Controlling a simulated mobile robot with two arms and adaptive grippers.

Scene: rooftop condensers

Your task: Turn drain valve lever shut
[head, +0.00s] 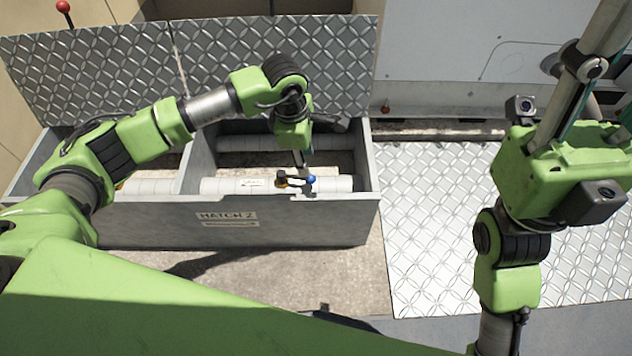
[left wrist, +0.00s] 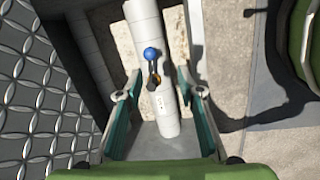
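The drain valve (head: 283,182) sits on a white pipe (head: 225,186) inside the grey hatch box. Its dark lever has a blue ball (head: 312,179) at the end and points right, roughly along the pipe. In the left wrist view the blue ball (left wrist: 151,53) and dark lever (left wrist: 154,75) lie over the pipe (left wrist: 165,120). My left gripper (head: 301,160) reaches down into the box just above the lever. Its teal-padded fingers (left wrist: 160,95) are apart with nothing held; contact with the lever is not visible. My right gripper (head: 592,85) is raised at the right, away from the box; its fingertips are unclear.
The hatch box (head: 290,222), labelled HATCH 2, has raised walls and a divider. Its tread-plate lids (head: 270,65) stand open behind. A red-ball lever (head: 63,7) stands at the far left. Tread-plate floor (head: 440,220) lies clear to the right.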

